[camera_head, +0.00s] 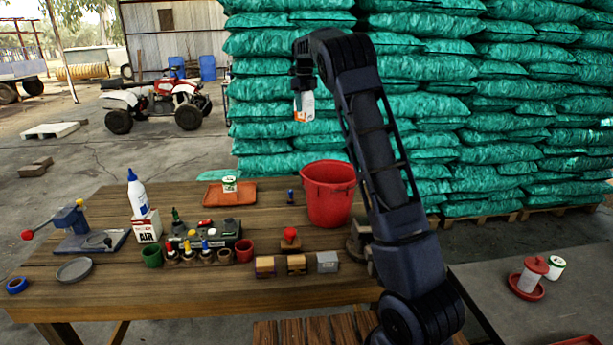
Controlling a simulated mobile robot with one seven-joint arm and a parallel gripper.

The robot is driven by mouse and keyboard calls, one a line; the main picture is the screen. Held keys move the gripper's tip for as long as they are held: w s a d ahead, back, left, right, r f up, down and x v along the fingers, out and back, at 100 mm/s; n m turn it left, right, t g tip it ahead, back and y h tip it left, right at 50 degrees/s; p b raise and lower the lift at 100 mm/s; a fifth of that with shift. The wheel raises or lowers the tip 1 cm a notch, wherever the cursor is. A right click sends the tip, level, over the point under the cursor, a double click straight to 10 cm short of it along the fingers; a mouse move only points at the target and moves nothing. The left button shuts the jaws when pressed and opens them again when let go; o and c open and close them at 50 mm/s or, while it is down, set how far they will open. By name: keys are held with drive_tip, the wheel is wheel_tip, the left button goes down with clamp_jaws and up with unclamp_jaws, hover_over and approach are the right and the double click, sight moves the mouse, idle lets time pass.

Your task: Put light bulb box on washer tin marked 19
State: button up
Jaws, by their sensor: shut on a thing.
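My gripper (303,87) is raised high above the back of the wooden table and points down. It is shut on a small white and orange box, the light bulb box (304,108), held well clear of the table. A white and green tin (229,184) sits on an orange tray (212,195) at the back of the table, lower left of the gripper. Another white tin with green marking (556,267) stands on the grey surface at the right. No number can be read on either tin, so I cannot tell which is marked 19.
A red bucket (328,195) stands on the wooden table (210,292) below the gripper. A white box marked AIR (147,228) bears a white bottle (138,195). Several small pots and blocks fill the middle. A red-based feeder (530,277) stands right. Green sacks (480,110) rise behind.

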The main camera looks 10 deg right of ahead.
sight(307, 113)
drive_tip(key=f, duration=0.2)
drive_tip(key=d+f, duration=0.1)
drive_tip(key=f, duration=0.1)
drive_tip(key=shift+f, duration=0.15)
wheel_tip(307, 113, down, 21)
drive_tip(key=shift+a+r, duration=0.1)
idle(0.4)
drive_tip(key=o, duration=0.9)
drive_tip(key=shift+o, duration=0.4)
